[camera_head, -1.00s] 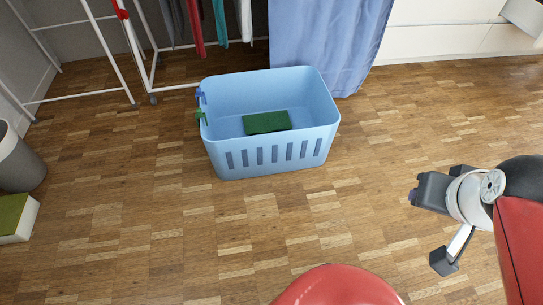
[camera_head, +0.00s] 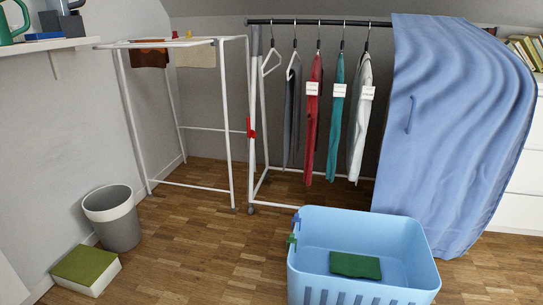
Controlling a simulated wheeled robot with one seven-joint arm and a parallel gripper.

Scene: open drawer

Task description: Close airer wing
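The white airer (camera_head: 226,120) stands at the left by the grey wall on thin legs. Its top bars (camera_head: 150,44) lie roughly level, reaching left toward the wall. A brown cloth (camera_head: 150,56) and a cream cloth (camera_head: 195,54) hang at its back. I cannot tell clearly which bars form the wing. A red piece (camera_head: 250,128) is on a white upright between the airer and the clothes rail. My gripper is not in view now.
A clothes rail (camera_head: 330,22) with several hanging garments and a blue curtain (camera_head: 445,120) stands right of the airer. A blue basket (camera_head: 310,260) is in front. A bin (camera_head: 112,218) and a green-topped box (camera_head: 85,268) are at left. Wood floor (camera_head: 180,255) between is clear.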

